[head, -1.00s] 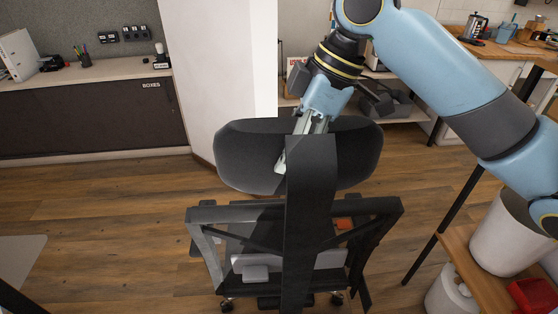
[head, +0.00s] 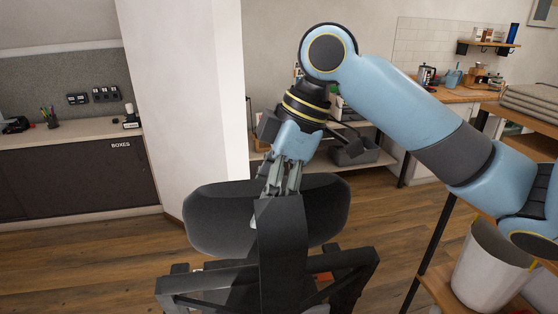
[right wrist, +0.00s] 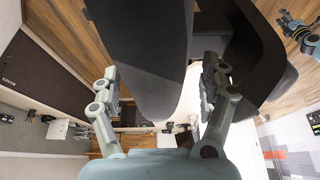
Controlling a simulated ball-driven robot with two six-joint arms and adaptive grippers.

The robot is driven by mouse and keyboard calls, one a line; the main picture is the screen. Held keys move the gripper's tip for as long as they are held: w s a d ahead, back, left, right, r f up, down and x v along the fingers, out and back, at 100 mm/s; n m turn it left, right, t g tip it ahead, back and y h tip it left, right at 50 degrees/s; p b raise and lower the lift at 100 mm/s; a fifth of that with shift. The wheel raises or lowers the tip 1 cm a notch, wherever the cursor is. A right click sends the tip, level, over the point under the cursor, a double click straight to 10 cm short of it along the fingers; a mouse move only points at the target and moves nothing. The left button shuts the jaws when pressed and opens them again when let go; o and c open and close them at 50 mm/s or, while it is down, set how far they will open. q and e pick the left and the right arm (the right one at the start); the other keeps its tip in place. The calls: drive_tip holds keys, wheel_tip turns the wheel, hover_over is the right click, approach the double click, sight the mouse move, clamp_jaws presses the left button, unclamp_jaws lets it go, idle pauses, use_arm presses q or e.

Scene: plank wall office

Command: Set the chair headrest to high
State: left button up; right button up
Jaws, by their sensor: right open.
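The black office chair stands in the middle of the head view, with its wide dark headrest (head: 222,222) above the backrest frame (head: 205,280). A dark upright bar (head: 283,240) rises in front of the headrest's middle. My right gripper (head: 270,202) reaches down at the top of the bar and headrest, its fingertips partly hidden by the bar. In the right wrist view my right gripper (right wrist: 160,85) is open, its fingers either side of a dark chair part (right wrist: 145,55). Contact is unclear.
A white column (head: 185,90) stands behind the chair, with a dark cabinet (head: 75,180) to its left. A wooden shelf unit with a white bin (head: 485,265) stands at the right. Wood floor (head: 90,260) is clear left of the chair.

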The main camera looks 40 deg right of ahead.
drive_tip(key=v, duration=0.9)
drive_tip(key=shift+d+r, duration=0.1)
drive_tip(key=shift+r, duration=0.3)
drive_tip(key=shift+s+f, duration=0.1)
drive_tip(key=shift+s, duration=0.05)
